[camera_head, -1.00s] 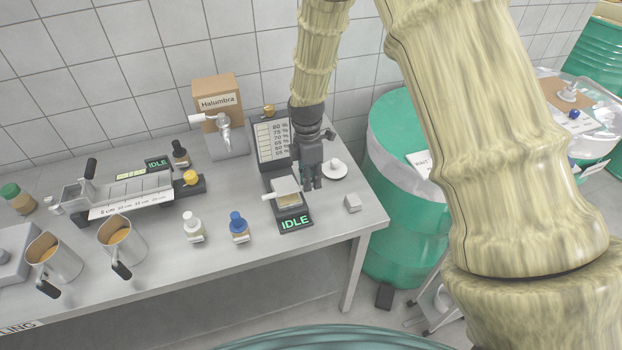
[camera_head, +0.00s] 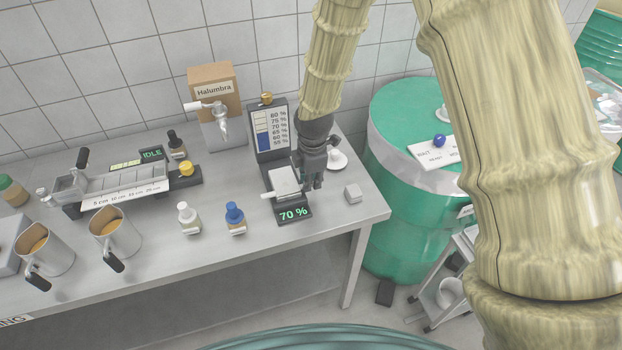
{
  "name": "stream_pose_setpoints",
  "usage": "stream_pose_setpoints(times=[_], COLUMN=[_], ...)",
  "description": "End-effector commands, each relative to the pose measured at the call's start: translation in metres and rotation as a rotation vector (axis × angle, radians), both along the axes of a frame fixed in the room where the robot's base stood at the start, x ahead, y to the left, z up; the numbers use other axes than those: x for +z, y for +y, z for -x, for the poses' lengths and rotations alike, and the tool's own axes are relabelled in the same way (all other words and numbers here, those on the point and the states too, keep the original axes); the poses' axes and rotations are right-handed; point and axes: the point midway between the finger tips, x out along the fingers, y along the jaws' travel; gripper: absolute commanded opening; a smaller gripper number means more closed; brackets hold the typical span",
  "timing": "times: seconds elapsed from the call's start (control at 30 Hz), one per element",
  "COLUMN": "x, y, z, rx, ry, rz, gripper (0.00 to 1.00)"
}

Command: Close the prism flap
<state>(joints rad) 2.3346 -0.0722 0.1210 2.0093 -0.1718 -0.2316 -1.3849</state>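The prism device (camera_head: 289,195) stands near the right end of the steel bench, and its small display reads 70 %. Its flap (camera_head: 284,181) shows as a pale, flat plate lying over the prism, with a white handle (camera_head: 268,195) sticking out to the left. It looks closed. My gripper (camera_head: 313,184) points down just right of the flap, its dark fingers close together. The picture is too small to show whether the fingers are shut or whether they touch the device. Nothing is visible in them.
Behind the device stands a percent scale panel (camera_head: 270,130) with a blue bar. A white round piece (camera_head: 337,160) and a small grey block (camera_head: 353,193) sit to the right. White-capped (camera_head: 188,218) and blue-capped (camera_head: 235,218) bottles stand left. A green drum (camera_head: 415,200) stands beyond the bench's right edge.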

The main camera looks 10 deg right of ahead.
Motion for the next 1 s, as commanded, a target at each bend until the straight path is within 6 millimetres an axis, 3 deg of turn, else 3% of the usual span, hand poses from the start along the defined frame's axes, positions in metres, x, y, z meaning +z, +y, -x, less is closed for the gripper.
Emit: stream_pose_setpoints(times=[0.03, 0.1, 0.53, 1.0], x=[-0.003, -0.003, 0.004, 0.073], y=[0.0, 0.0, 0.0, -0.001], z=[0.004, 0.004, 0.002, 0.008], rx=[0.0, 0.0, 0.0, 0.0], ry=[0.01, 0.009, 0.004, 0.002], rz=[0.002, 0.002, 0.0, -0.001], gripper=[0.23, 0.35, 0.35, 0.35])
